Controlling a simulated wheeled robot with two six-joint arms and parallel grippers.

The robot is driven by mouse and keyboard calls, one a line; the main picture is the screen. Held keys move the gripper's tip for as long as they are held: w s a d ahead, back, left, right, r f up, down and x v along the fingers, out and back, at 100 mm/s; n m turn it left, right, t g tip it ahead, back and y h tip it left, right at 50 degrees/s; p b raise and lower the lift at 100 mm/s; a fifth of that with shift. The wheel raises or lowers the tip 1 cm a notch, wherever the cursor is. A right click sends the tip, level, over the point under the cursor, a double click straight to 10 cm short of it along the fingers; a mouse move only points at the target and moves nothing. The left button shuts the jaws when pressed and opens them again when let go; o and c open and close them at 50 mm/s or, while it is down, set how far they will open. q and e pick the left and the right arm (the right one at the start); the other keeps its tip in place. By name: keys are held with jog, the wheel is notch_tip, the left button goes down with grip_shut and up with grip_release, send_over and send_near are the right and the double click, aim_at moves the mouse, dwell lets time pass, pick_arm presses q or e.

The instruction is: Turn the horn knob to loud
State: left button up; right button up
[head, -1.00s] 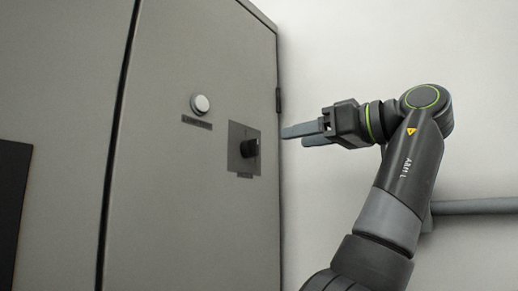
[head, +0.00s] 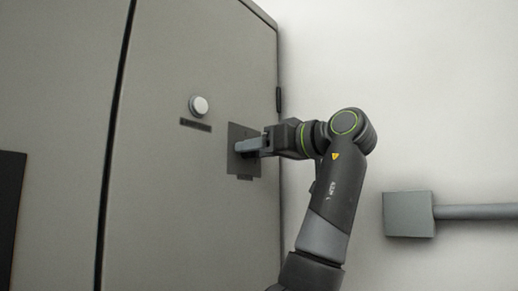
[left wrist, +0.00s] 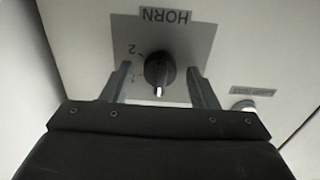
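The horn knob (left wrist: 159,70) is a round black knob with a white pointer mark, on a grey plate (left wrist: 185,40) labelled HORN. In the left wrist view, which looks upside down, the mark points down toward my gripper, and a "2" shows at the knob's upper left. My left gripper (left wrist: 160,67) is open, with one finger on each side of the knob and a visible gap on both sides. In the head view my left gripper (head: 250,146) reaches the plate (head: 240,132) and hides the knob. My right gripper is in neither view.
A white round button (head: 198,106) with a label sits on the cabinet door (head: 165,200), left of the plate. The cabinet's right edge and a hinge are close to my arm. A grey box (head: 408,214) with a pipe is on the wall at right.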

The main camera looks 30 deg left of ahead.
pick_arm(q)
jog(key=c, duration=0.9)
jog(key=shift+m, duration=0.4)
jog(key=m+b, duration=0.5)
jog(key=m, duration=1.8)
jog(key=o, duration=1)
